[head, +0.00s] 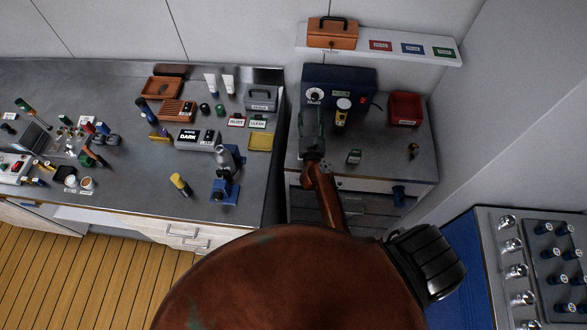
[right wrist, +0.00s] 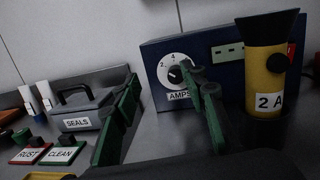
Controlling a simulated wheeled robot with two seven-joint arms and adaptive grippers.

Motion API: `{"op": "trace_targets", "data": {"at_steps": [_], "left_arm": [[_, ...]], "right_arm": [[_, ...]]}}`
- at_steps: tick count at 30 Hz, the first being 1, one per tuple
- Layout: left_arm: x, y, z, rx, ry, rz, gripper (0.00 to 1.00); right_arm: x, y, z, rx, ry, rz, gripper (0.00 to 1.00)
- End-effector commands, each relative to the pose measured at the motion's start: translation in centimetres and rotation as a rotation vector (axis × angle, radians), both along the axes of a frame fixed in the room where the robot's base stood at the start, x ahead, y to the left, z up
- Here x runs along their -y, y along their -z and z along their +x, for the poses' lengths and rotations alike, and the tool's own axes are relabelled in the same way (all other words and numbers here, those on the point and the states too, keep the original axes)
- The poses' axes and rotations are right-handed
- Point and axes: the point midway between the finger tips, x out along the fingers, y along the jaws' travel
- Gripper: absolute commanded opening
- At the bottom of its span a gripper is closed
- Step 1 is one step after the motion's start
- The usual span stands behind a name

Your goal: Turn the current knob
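The current knob (head: 314,94) is a small dark knob on a white round dial on the front of a blue power box (head: 352,82). In the right wrist view the knob (right wrist: 175,74) shows with "2" and "4" on the dial and an AMPS label below. My right gripper (head: 311,112) has green fingers, spread apart and empty. In the right wrist view its fingers (right wrist: 165,82) are either side of the line to the dial, and the right finger overlaps the dial's right edge. I cannot tell whether it touches. My left gripper is not in view.
A yellow holder labelled 2 A (right wrist: 265,70) stands close right of the fingers. A grey SEALS box (right wrist: 82,110) is to the left. A shelf (head: 355,42) hangs above. The bench front right is mostly clear.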

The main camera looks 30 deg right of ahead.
Motion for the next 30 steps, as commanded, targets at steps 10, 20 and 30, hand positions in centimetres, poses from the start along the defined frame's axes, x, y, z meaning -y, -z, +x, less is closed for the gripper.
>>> {"op": "trace_targets", "data": {"at_steps": [10, 20, 30], "left_arm": [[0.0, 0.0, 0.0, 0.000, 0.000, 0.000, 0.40], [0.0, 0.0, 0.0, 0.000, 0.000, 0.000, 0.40], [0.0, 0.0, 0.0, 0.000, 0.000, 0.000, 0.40]], "right_arm": [[-5.1, -3.5, -2.0, -0.055, -0.207, -0.567, 0.39], [-10.4, -2.8, -5.1, -0.132, -0.401, -1.083, 0.39], [-13.9, 0.4, -9.4, -0.220, -0.593, -1.542, 0.39]]}}
